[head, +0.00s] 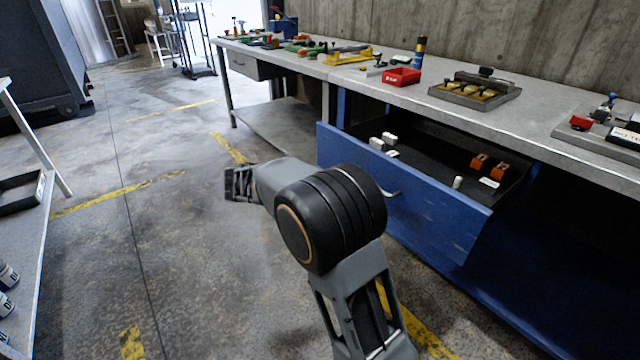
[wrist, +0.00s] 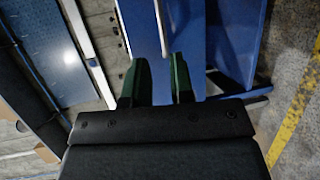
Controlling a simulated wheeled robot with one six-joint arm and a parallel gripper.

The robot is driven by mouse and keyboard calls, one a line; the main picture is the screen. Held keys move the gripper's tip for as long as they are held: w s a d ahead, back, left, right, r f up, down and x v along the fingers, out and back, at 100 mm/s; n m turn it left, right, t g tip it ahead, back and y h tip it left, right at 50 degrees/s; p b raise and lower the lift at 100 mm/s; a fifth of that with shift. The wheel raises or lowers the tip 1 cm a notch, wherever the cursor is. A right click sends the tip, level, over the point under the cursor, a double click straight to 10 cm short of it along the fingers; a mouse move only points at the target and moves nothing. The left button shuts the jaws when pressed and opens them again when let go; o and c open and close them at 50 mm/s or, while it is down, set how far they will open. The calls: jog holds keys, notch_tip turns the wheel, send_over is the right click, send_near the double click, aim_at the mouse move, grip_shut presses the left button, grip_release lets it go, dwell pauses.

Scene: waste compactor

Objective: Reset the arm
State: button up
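My arm reaches out from the bottom of the head view and bends to the left. My gripper (head: 238,184) is over open floor, left of the blue drawer and apart from it. In the wrist view, the two dark green fingers of my gripper (wrist: 161,78) stand apart with nothing between them. Blue panels show behind them.
The blue drawer (head: 420,205) is pulled out, with white and orange items inside. Another table (head: 25,215) stands at the left. Floor between is clear.

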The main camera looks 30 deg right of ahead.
jog(key=s+a+r+t+y+p, duration=0.2)
jog(key=s+r+y+p, duration=0.3)
jog(key=r+p, duration=0.3)
jog(key=s+a+r+n+t+y+p, duration=0.1)
jog(key=s+a+r+y+p, duration=0.3)
jog(key=r+p, duration=0.4)
jog(key=s+a+r+t+y+p, duration=0.3)
jog(key=s+r+y+p, duration=0.3)
jog(key=p, duration=1)
notch_tip(320, 180, up, 3)
jog(key=shift+s+a+f+n+t+y, duration=0.1)
jog(key=shift+s+a+n+t+y, duration=0.25)
jog(key=shift+s, duration=0.55)
